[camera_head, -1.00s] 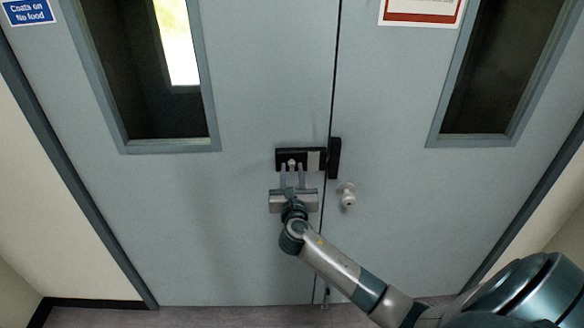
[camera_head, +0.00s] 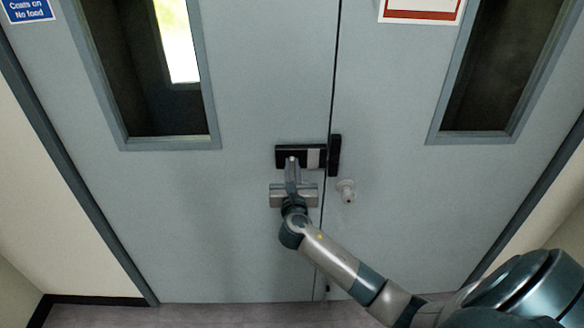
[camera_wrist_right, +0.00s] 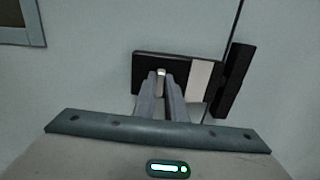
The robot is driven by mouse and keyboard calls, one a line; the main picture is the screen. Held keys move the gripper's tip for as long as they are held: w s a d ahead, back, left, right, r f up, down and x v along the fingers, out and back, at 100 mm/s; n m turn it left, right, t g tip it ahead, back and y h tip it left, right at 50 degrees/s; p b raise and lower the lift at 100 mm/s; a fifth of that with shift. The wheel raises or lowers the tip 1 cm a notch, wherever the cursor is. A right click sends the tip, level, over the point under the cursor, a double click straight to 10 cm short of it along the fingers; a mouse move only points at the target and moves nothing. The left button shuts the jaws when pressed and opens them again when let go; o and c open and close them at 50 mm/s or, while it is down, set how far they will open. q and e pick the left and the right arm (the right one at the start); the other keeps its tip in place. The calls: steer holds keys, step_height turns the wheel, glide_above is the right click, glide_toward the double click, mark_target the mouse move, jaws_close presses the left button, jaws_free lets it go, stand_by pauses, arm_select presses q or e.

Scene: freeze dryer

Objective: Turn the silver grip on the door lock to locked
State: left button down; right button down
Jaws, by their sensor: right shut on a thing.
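The door lock (camera_head: 284,152) is a black box on the left door leaf, with a light panel on its right part and a black keeper (camera_head: 334,156) on the right leaf. It also shows in the right wrist view (camera_wrist_right: 147,62). My right gripper (camera_head: 292,161) reaches up to the lock's left part from below. Its fingers (camera_wrist_right: 161,82) are shut on the small silver grip (camera_wrist_right: 161,72), which is mostly hidden between them. My left gripper is in neither view.
A silver fitting (camera_head: 309,196) sits on the left leaf just below the lock, partly behind my gripper. A round knob (camera_head: 346,191) stands out from the right leaf. Two tall windows (camera_head: 150,70) are above.

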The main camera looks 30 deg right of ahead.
steer(key=shift+m, duration=0.4)
steer(key=m+b, duration=0.1)
steer(key=m, duration=0.2)
steer(key=shift+f+m, duration=0.15)
steer(key=shift+m, duration=0.15)
steer(key=m+b, duration=0.1)
steer(key=m, duration=0.2)
steer(key=shift+d+m+b, duration=0.1)
steer(key=shift+m+b, duration=0.2)
steer(key=m+b, duration=0.1)
steer(key=m, duration=0.3)
steer(key=shift+s+m+b, duration=0.1)
steer(key=shift+m+b, duration=0.2)
steer(key=shift+b, duration=0.05)
steer(key=shift+m+b, duration=0.55)
steer(key=shift+m, duration=1.15)
steer(key=c, duration=1.8)
jaws_free()
steer(key=shift+d, duration=0.1)
